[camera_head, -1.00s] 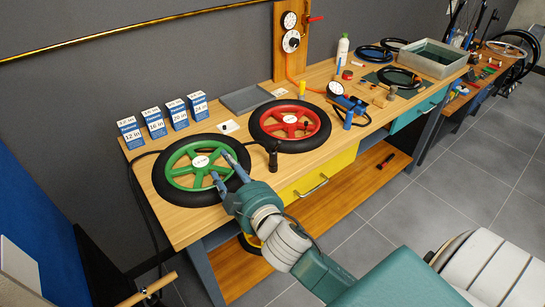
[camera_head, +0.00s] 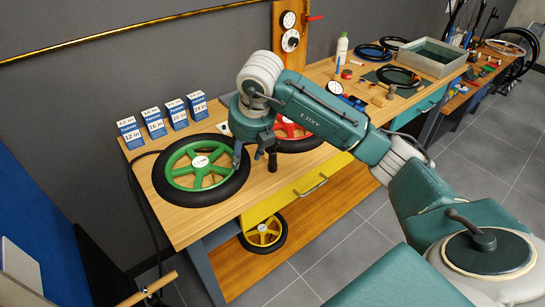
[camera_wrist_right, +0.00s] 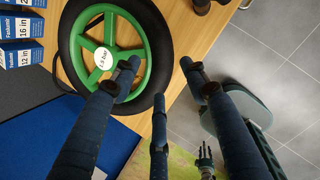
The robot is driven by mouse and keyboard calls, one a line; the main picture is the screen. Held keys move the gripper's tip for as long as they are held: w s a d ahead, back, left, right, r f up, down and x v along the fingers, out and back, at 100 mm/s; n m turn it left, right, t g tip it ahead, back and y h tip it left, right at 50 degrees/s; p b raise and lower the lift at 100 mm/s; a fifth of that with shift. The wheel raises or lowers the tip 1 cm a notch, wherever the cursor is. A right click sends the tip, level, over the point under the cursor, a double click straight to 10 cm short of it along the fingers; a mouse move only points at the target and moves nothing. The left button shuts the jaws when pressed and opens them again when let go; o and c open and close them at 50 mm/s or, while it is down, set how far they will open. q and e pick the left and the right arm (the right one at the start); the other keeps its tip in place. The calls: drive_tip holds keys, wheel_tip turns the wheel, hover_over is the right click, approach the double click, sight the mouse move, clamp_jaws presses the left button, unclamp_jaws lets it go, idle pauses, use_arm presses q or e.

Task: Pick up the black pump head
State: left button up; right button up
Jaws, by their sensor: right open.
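The black pump head (camera_head: 272,160) stands upright at the front edge of the wooden workbench, between the green and red wheels. In the right wrist view a dark piece at the top edge, cut off by the frame, seems to be it (camera_wrist_right: 202,5). My right gripper (camera_head: 247,156) points down just left of it, by the green wheel (camera_head: 200,168). Its fingers (camera_wrist_right: 163,78) are spread, with nothing between them. A small fingered shape low in the right wrist view may be my left gripper (camera_wrist_right: 205,155); its jaws are too small to read.
The red wheel (camera_head: 296,145) is partly hidden behind my right arm. Several blue-and-white boxes (camera_head: 179,117) stand at the back left. A yellow wheel (camera_head: 263,232) sits under the bench, below the yellow drawer (camera_head: 310,190). A grey tray (camera_head: 432,58) stands farther right.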

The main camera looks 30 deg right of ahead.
drive_tip(key=d+r+m+h, duration=0.2)
drive_tip(key=d+r+h, duration=0.1)
drive_tip(key=d, duration=0.5)
drive_tip(key=p, duration=0.2)
hover_over(273, 152)
drive_tip(key=s+a, duration=0.1)
drive_tip(key=s, duration=0.1)
drive_tip(key=shift+g, duration=0.3)
drive_tip(key=f, duration=0.4)
drive_tip(key=shift+w+f, duration=0.25)
drive_tip(key=shift+f, duration=0.1)
drive_tip(key=p+x, duration=0.1)
drive_tip(key=x, duration=0.2)
drive_tip(key=p+x, duration=0.1)
drive_tip(key=shift+a+f+p, duration=0.15)
drive_tip(key=shift+f+p, duration=0.2)
drive_tip(key=shift+f, duration=0.05)
drive_tip(key=shift+w+f, duration=0.2)
drive_tip(key=shift+f, duration=0.2)
clamp_jaws()
